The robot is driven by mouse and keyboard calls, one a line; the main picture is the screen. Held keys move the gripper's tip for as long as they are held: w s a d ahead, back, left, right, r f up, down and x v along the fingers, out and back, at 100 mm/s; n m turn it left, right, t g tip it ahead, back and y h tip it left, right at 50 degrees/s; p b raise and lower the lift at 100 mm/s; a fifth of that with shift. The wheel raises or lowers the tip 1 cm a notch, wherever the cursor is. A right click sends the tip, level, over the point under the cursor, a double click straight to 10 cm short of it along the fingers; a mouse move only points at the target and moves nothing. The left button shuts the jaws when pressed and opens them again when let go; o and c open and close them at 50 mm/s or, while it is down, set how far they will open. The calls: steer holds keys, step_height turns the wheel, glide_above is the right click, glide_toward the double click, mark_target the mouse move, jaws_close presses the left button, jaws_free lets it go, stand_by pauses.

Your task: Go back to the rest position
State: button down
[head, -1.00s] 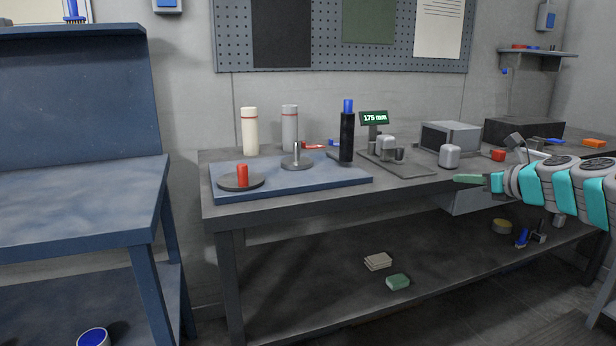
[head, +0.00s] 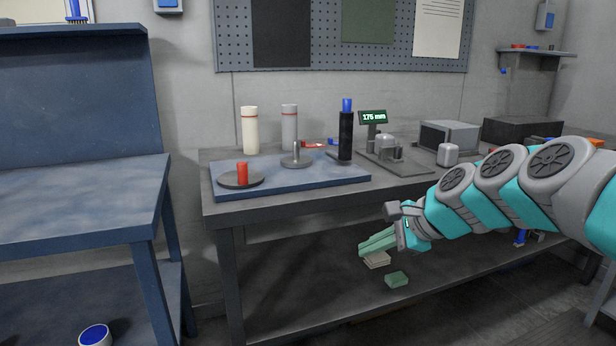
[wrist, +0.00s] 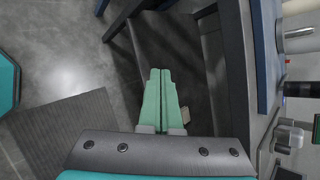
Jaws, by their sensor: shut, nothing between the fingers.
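My gripper (head: 362,250) has green fingers and is in front of the dark workbench (head: 290,207), lower than its top. Its fingertips point left and down, and in the head view they overlap the beige block (head: 377,260) on the lower shelf. In the wrist view the gripper's two fingers (wrist: 160,72) lie side by side, shut with nothing between them. The wrist view also shows the bench edge to the right of the fingers. The beige block is partly hidden behind the fingers.
A green block (head: 397,279) lies on the lower shelf. On the bench, a blue board (head: 285,183) bears a red cylinder (head: 242,174) and a black cylinder (head: 345,136). A blue table (head: 75,205) stands at left. Open floor shows in the wrist view (wrist: 65,60).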

steer(key=s+a+f+n+g+h, duration=0.1)
steer(key=s+a+f+n+g, duration=0.15)
steer(key=s, duration=0.25)
steer(key=s+a+f+n+g+h, duration=0.1)
steer(key=s+f+n, duration=0.3)
steer(key=s, duration=0.2)
steer(key=s+d+f+n+g+h, duration=0.2)
steer(key=s+f+n, duration=0.3)
steer(key=s, duration=0.6)
steer(key=s+d+f+n+g+h, duration=0.2)
steer(key=s+d+f+n, duration=0.2)
steer(key=s, duration=0.7)
steer(key=shift+s+d+f+n+h, duration=0.3)
steer(key=shift+d+f+n+h, duration=0.1)
steer(key=shift+f, duration=0.35)
steer(key=c, duration=1.6)
jaws_free()
steer(key=shift+a+g, duration=0.1)
steer(key=shift+g, duration=0.15)
